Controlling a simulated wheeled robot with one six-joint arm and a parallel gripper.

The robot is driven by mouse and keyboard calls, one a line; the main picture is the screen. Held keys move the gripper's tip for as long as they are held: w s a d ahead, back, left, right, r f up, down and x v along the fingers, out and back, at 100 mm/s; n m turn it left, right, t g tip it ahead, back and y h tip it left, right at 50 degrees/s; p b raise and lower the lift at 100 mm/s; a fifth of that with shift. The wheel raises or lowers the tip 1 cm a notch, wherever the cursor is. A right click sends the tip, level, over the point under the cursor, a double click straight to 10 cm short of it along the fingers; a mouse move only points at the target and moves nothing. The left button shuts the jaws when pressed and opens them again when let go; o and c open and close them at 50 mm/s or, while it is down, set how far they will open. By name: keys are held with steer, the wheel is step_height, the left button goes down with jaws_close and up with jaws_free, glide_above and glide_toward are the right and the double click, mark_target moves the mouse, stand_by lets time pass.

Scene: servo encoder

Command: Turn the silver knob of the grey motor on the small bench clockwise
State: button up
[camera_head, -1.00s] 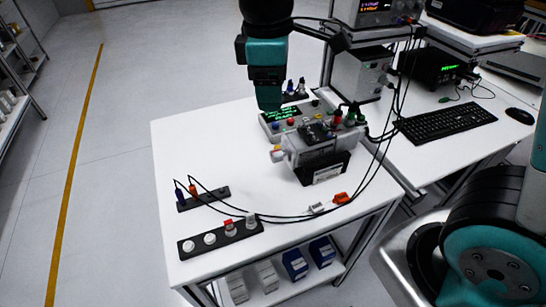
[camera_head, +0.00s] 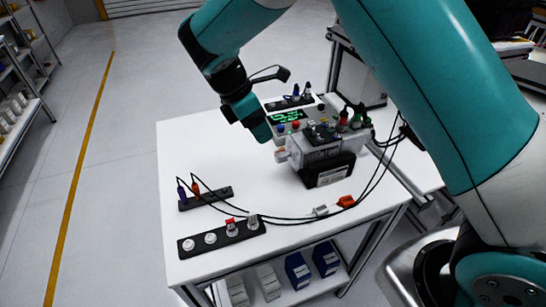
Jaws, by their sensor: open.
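The grey motor (camera_head: 311,154) sits in a black holder (camera_head: 328,173) on the small white bench (camera_head: 215,150). Its small silver knob (camera_head: 281,156) sticks out at the motor's left end. My gripper (camera_head: 263,136) points down at a slant, just above and to the left of the knob. The gripper is open and empty, and it looks apart from the knob. The gap between the fingers is hard to see from this angle.
A box with a green display (camera_head: 285,116) stands behind the motor. Black strips with plugs (camera_head: 206,198) and round knobs (camera_head: 222,237) lie at the front left. Cables cross the bench front. An orange connector (camera_head: 346,201) lies front right. The bench's left side is clear.

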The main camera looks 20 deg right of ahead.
mark_target(276, 156)
steer(key=p+x, duration=0.1)
steer(key=x, duration=0.8)
steer(key=shift+d+f, duration=0.15)
steer(key=shift+f, duration=0.1)
steer(key=c, duration=0.9)
steer(key=shift+a, duration=0.3)
steer(key=shift+c, duration=0.2)
steer(key=shift+d, duration=0.25)
